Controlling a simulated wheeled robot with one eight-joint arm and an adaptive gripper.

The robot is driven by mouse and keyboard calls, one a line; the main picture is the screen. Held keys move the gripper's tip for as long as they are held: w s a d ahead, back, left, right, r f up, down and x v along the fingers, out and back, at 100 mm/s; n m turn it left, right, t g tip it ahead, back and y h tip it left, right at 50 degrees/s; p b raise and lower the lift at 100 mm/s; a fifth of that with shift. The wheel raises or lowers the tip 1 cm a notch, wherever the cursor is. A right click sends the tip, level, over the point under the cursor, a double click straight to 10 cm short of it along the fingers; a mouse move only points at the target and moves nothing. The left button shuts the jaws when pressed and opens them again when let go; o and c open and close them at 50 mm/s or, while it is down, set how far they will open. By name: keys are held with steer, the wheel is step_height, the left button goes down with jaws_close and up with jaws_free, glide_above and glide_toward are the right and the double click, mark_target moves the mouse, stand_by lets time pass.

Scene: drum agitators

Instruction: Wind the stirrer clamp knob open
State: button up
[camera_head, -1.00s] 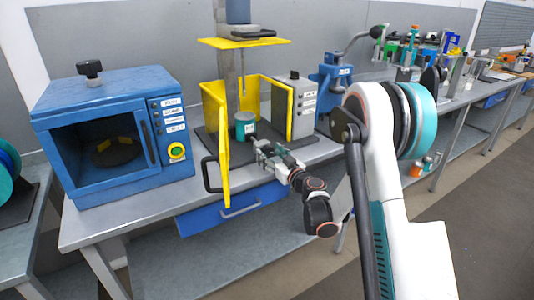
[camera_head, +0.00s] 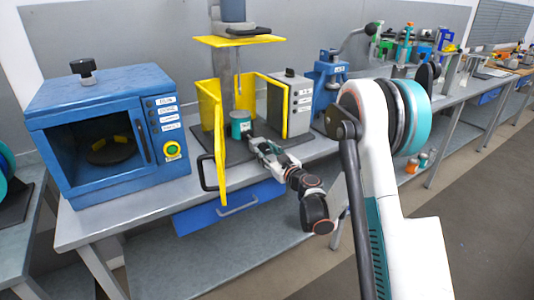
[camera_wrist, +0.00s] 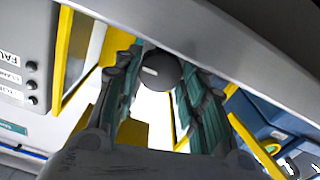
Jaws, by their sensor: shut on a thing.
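The stirrer stand (camera_head: 227,68) is a grey column rising between yellow guard panels, with a thin shaft (camera_head: 238,85) above a teal cylinder (camera_head: 240,120). My gripper (camera_head: 256,143) reaches in from the front right, with its tips at the front of the teal cylinder. In the wrist view, a dark round knob (camera_wrist: 161,70) with a pale mark on its face sits between the fingers of my gripper (camera_wrist: 160,80). The gripper is shut on this knob. In the head view the knob is small and mostly hidden by the fingers.
The left yellow guard panel (camera_head: 210,120) with a black handle (camera_head: 208,172) stands left of my gripper. A grey control box (camera_head: 291,103) and the right yellow panel (camera_head: 273,107) stand to the right. A blue oven (camera_head: 105,135) is further left on the bench (camera_head: 150,205).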

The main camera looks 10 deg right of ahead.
steer(key=shift+n, duration=1.9)
steer(key=o, duration=1.1)
steer(key=shift+c, duration=0.2)
